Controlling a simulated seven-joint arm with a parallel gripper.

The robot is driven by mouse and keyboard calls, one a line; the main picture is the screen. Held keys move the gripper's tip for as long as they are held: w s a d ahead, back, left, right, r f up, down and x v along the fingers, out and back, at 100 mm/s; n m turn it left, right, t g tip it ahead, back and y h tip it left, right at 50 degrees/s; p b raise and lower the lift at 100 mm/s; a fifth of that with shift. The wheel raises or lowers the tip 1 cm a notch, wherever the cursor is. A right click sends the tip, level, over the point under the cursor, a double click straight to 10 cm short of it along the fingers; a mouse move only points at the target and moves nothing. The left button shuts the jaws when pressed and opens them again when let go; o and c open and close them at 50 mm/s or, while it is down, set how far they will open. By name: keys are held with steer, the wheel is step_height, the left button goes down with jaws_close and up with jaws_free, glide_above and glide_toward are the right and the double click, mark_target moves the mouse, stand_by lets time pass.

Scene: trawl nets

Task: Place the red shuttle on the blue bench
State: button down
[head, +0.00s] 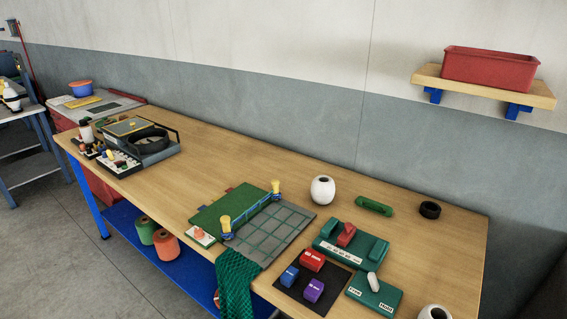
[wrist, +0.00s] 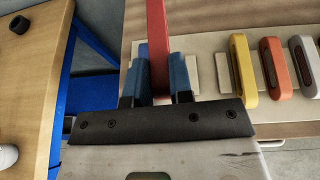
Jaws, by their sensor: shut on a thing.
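The red shuttle (wrist: 157,45) shows in the wrist view as a narrow red strip standing between the two blue fingers. My gripper (wrist: 162,75) is shut on it, over a pale board. The fingers hide the sides of the shuttle, and its lower end is hard to see. The blue bench (head: 165,185) fills the middle of the head view, with a wooden top, blue legs and a blue lower shelf. Its edge (wrist: 45,60) also shows at the left of the wrist view, across a gap from the board. My gripper is not visible in the head view.
Yellow (wrist: 243,68), orange (wrist: 277,68) and grey (wrist: 305,65) shuttles stand right of my gripper. The bench bears a grid mat (head: 290,222), a white pot (head: 322,190), a black ring (head: 429,210) and several blocks. Bare wood lies left of the green mat.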

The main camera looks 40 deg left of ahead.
steer(key=w+a+f+n+g+y, duration=0.1)
steer(key=a+f+n+g+y, duration=0.2)
steer(key=a, duration=0.8)
steer(key=w+a+f+n+g+y, duration=0.2)
steer(key=a+n+y, duration=0.3)
steer(key=a, duration=0.7)
steer(key=w+a+f+n+g+y, duration=0.1)
steer(key=a+f+n+g+y, duration=0.2)
steer(key=a, duration=0.8)
steer(key=s+a+n+g, duration=0.1)
steer(key=a+n+g, duration=0.1)
steer(key=a, duration=0.1)
steer(key=s+a+f+n+g+y, duration=0.1)
steer(key=s+a+n, duration=0.1)
steer(key=a, duration=0.2)
steer(key=s+a+n+g, duration=0.2)
steer(key=a, duration=0.1)
steer(key=shift+a+f+g+y, duration=0.15)
steer(key=shift+a+g+y, duration=0.15)
steer(key=shift+a+y, duration=0.1)
steer(key=shift+w, duration=0.1)
glide_above(448, 256)
steer(key=shift+f, duration=0.75)
steer(key=shift+f, duration=0.1)
steer(key=shift+f, duration=1.65)
steer(key=shift+f, duration=0.15)
